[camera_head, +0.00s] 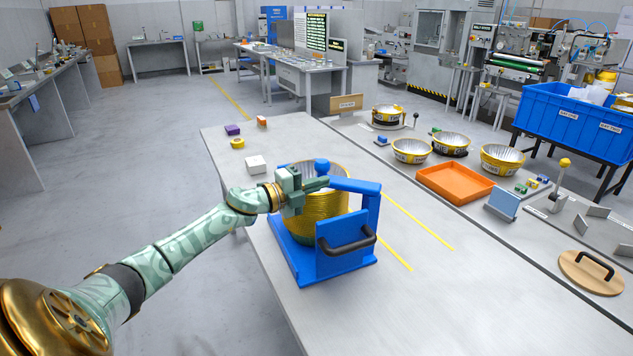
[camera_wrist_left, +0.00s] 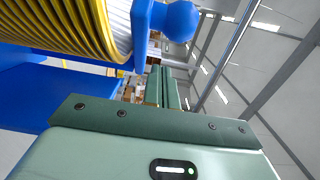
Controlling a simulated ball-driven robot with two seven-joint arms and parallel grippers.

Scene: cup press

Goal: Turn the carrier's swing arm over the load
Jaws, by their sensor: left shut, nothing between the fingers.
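The blue carrier (camera_head: 292,253) stands on the near table, with a black handle (camera_head: 349,246) on its front plate. Its load, a stack of ribbed gold bowls (camera_head: 318,217), stands inside; it also shows in the left wrist view (camera_wrist_left: 75,25). The blue swing arm (camera_head: 354,186) runs left from the right post to the stack's top. Its round knob (camera_head: 321,166) appears above the stack's mouth and in the left wrist view (camera_wrist_left: 182,20). My left gripper (camera_head: 326,183) is shut and empty beside the knob, at the rim; contact is unclear. My right gripper is out of view.
A white block (camera_head: 256,164), a yellow ring (camera_head: 237,142) and small blocks lie at the table's far left. An orange tray (camera_head: 455,183), bowls (camera_head: 411,151) and a round wooden lid (camera_head: 591,272) are to the right. The table's near right is clear.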

